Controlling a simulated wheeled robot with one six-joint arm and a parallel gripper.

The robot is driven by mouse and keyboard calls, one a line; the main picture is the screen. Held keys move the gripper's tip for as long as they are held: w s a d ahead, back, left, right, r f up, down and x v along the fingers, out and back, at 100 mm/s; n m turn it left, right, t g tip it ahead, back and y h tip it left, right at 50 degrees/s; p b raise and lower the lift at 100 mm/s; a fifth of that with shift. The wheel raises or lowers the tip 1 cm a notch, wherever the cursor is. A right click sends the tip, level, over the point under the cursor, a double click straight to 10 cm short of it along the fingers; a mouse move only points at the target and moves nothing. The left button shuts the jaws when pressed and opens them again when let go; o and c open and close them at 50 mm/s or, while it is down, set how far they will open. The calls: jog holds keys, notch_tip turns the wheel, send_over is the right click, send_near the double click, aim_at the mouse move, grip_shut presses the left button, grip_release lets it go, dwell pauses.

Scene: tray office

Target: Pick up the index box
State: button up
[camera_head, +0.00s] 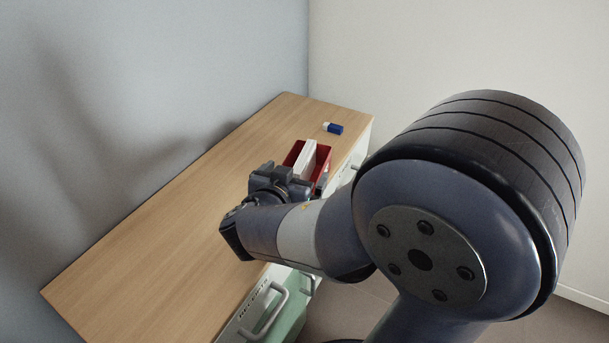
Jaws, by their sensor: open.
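The index box looks to be the red open-topped box (323,158) on the wooden top, towards its far right part. White cards (305,159) stand upright in it. My gripper (285,178) is at the near side of the box, with my wrist and forearm behind it. The gripper covers the box's near end. The fingertips are mostly hidden, so I cannot tell whether they touch the box.
A grey-blue wall runs along the left edge. The left and near parts of the top are clear. Drawer handles (265,312) stick out from the cabinet front.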

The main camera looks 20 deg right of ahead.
aim_at(303, 160)
jog(key=shift+x, duration=2.65)
jog(key=shift+d+r, duration=0.1)
jog(key=shift+r, duration=0.05)
jog(key=c, duration=0.9)
jog(key=shift+r, duration=0.1)
jog(key=shift+c, duration=0.2)
